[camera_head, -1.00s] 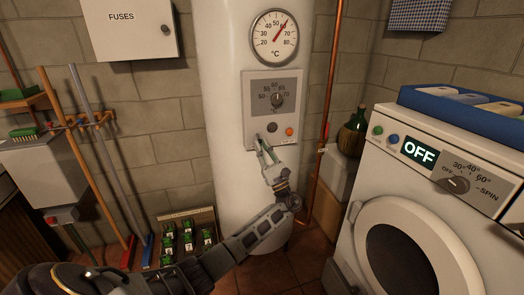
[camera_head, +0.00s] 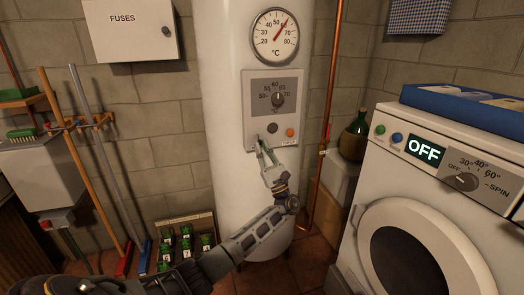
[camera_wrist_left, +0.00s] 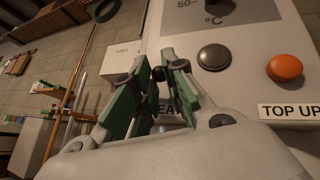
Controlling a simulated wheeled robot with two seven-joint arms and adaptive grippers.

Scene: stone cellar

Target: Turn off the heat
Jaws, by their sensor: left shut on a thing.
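A tall white boiler (camera_head: 228,185) carries a grey-white control panel (camera_head: 289,115) with a temperature dial (camera_head: 277,99), a dark round button (camera_head: 272,128) and an orange button (camera_head: 290,132). My left gripper (camera_head: 262,144) is at the panel's lower left. In the left wrist view its green-padded fingers (camera_wrist_left: 160,75) are closed around a small black-tipped lever (camera_wrist_left: 160,73). The orange button (camera_wrist_left: 285,68) has a "TOP UP" label. The lever's exact position is hard to tell. My right gripper is not in view.
A round thermometer (camera_head: 275,36) sits above the panel, its needle near 60. A copper pipe (camera_head: 325,120) runs down the boiler's right side. A washing machine (camera_head: 385,180) reading OFF stands at right. Broom handles (camera_head: 85,165) lean at left; a crate of green-labelled items (camera_head: 165,222) is on the floor.

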